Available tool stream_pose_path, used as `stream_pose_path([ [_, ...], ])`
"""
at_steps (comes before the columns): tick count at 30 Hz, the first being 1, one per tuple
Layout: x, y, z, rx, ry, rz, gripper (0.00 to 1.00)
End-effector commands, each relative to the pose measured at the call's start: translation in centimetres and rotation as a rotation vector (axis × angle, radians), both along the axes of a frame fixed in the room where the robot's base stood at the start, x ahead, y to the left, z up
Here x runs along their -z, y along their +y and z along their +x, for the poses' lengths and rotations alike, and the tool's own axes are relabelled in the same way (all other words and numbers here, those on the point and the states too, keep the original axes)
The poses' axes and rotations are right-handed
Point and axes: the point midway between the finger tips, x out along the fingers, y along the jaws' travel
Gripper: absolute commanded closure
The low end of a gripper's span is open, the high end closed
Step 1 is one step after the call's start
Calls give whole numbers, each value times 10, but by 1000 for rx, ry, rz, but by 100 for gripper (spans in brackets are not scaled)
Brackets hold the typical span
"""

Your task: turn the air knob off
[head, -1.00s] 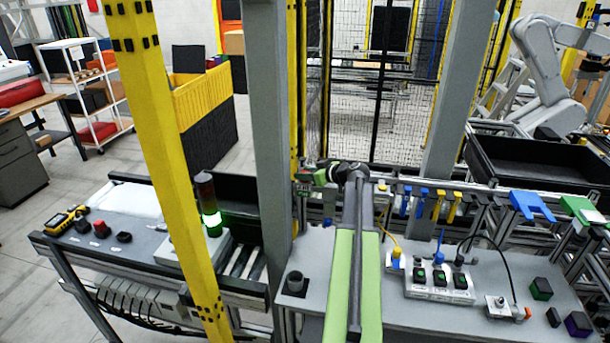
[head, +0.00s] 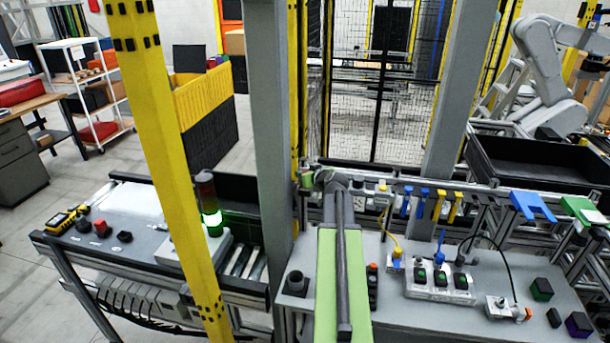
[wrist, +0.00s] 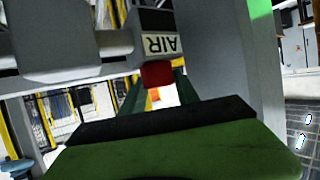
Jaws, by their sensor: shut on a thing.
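The air knob (wrist: 157,73) is a small red block in the wrist view, just under a white label (wrist: 161,44) that reads AIR upside down. My gripper (wrist: 158,86) has its two dark green fingers on either side of the knob and is shut on it. The knob's far side is hidden. In the head view my gripper (head: 307,179) is small, at the rail beside the grey post, and the knob cannot be made out there.
A grey post (head: 268,130) stands close to the left of my gripper. The bench (head: 400,313) carries a switch box (head: 440,295) and several small blocks. Blue and yellow clips (head: 422,203) hang on the rail to the right. A lit stack light (head: 212,222) stands left.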

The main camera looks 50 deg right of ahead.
Motion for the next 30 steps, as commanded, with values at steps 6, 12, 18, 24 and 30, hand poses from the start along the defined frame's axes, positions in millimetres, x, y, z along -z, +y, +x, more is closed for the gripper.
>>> stream_pose_path([
  [6, -1, 2, 0, 177, 0, -6, 100],
  [12, -1, 1, 1, 310, 0, -7, 100],
  [18, -1, 0, 1, 411, 0, -4, 100],
  [24, 0, 0, 0, 473, 1, -2, 100],
  [30, 0, -1, 0, 502, 1, 0, 100],
])
